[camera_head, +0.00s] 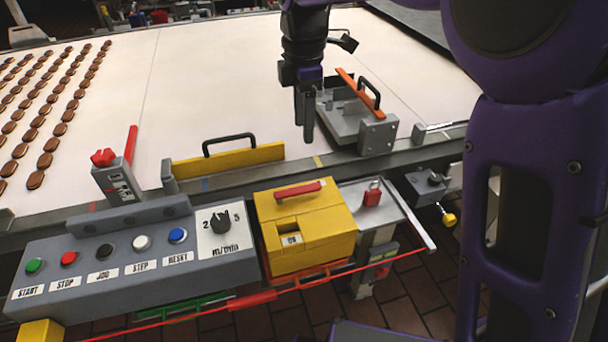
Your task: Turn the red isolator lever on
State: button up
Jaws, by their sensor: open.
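A grey box (118,184) with a small label stands on the near rail at the left. A red lever (131,145) sticks up from its right side, and a red knob (103,157) sits on its top. I take the red lever for the isolator lever; its label is too small to read. My gripper (304,122) points down over the belt, well to the right of the lever. Its jaws are open, with nothing seen between them. It is close to the left side of a grey tray-like fixture (343,122); I cannot tell if they touch.
A yellow bar (230,160) with a black handle lies between lever and gripper. A control panel (130,250) with several buttons and a dial stands in front. A yellow box (305,225) with a red handle is beside it. Brown biscuits (50,143) line the belt's left side.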

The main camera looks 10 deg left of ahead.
aim_at(304, 188)
notch_tip(304, 188, down, 16)
jog(key=shift+r+b, duration=0.1)
jog(key=shift+b, duration=0.45)
grip_shut()
dwell(1.2)
